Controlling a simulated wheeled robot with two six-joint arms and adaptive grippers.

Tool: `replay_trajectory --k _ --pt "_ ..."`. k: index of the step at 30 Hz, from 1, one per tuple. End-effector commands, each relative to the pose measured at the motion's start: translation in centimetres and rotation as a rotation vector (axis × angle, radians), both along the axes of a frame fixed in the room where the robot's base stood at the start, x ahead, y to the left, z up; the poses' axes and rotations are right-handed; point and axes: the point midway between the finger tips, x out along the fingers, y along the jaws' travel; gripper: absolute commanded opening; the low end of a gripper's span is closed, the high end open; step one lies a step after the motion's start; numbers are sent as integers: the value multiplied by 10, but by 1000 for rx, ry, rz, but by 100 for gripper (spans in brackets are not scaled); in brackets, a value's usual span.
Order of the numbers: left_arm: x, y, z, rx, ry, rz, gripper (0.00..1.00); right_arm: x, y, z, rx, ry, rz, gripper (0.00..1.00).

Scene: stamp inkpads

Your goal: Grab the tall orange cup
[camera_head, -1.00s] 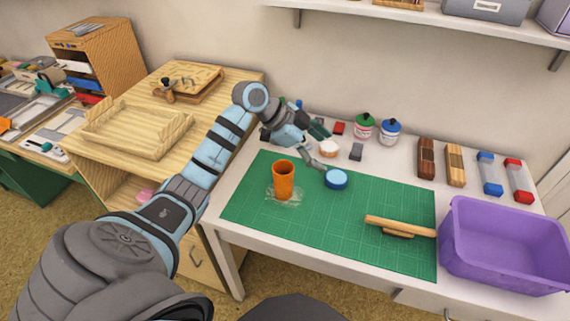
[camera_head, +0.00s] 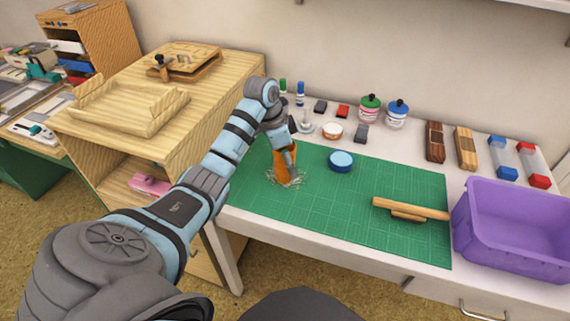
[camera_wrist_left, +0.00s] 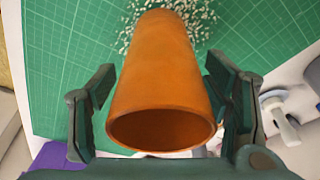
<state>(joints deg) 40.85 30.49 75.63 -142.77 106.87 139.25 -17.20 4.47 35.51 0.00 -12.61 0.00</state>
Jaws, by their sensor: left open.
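The tall orange cup (camera_head: 284,163) stands on the green cutting mat (camera_head: 330,202) near its left side, partly hidden by my left gripper (camera_head: 286,150). In the left wrist view the cup (camera_wrist_left: 160,75) fills the middle, its open rim towards the camera. My left gripper (camera_wrist_left: 160,105) is open, with one finger on each side of the cup and a visible gap on the left; contact on the right side is hard to tell. My right gripper is not in view.
Clear and whitish bits (camera_head: 290,181) lie around the cup's base. A blue round tin (camera_head: 341,161) sits to its right. A wooden tool (camera_head: 410,209) and a purple bin (camera_head: 515,225) are farther right. Jars and markers line the back.

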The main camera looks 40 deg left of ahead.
Motion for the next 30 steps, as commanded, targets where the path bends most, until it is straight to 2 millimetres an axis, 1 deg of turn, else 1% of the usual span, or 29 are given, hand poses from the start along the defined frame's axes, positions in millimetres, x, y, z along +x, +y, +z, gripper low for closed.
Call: replay_trajectory --k 4,5,12,13,14,23,26,29,30 --pt "0 0 1 0 -2 -1 70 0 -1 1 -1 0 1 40" --pt "0 0 1 0 -2 -1 67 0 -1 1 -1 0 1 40" --pt "0 0 1 0 -2 -1 29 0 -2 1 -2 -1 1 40" --pt "0 0 1 0 -2 -1 24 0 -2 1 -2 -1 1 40" --pt "0 0 1 0 -2 -1 22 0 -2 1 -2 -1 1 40" --pt "0 0 4 1 -3 0 22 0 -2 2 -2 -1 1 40" --pt "1 0 14 1 -4 -1 22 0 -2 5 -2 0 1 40" --pt "1 1 33 2 -7 -2 22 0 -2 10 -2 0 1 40" --pt "2 0 45 1 -7 -1 22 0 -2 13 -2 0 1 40"
